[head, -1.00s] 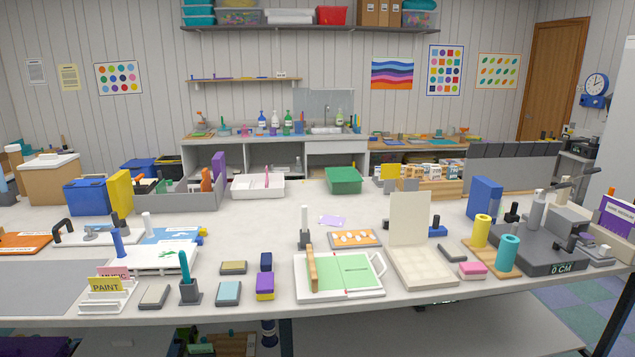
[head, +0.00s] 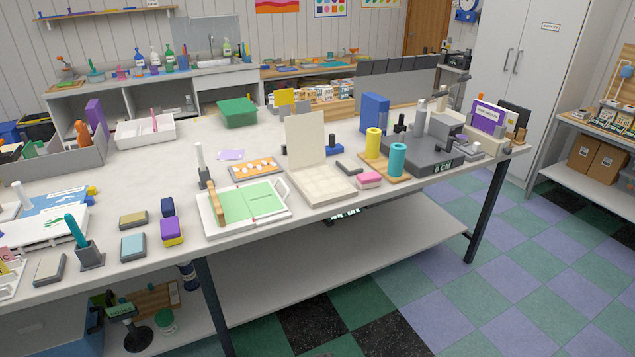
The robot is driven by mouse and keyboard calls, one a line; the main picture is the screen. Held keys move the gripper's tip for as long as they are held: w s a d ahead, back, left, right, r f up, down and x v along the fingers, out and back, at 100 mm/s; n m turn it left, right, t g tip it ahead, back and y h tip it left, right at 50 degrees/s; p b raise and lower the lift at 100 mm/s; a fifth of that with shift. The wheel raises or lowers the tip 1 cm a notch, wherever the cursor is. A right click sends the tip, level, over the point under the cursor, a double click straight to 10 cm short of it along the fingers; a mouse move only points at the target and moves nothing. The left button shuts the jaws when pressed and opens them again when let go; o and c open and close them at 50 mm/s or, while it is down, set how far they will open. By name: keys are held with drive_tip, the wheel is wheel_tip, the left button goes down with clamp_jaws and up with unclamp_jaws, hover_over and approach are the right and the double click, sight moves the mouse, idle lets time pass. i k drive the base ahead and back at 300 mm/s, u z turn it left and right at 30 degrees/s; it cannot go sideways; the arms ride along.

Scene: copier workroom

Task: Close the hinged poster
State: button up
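I cannot tell for sure which thing is the hinged poster. A cream two-panel piece (head: 318,165) stands open near the table's front edge in the head view. One panel is upright at the back and the other, a shallow divided tray, lies flat. Left of it, a green sheet (head: 250,202) lies on a white board with a wooden bar at its left end. On the back wall, a wave poster (head: 277,5) and a dotted poster (head: 329,8) are cut off by the top edge; no hinge shows on them. My gripper is not in view.
The long white table (head: 190,180) is crowded with stationery, a yellow and a teal cylinder, and a grey device (head: 415,157). A white cabinet (head: 510,80) and a side shelf stand at right. The checkered floor (head: 500,270) right of the table is clear.

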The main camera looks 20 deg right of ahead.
sight(304, 130)
drive_tip(key=u, duration=0.8)
drive_tip(key=i, duration=0.55)
drive_tip(key=u, duration=0.5)
drive_tip(key=i, duration=0.95)
drive_tip(key=z, duration=0.05)
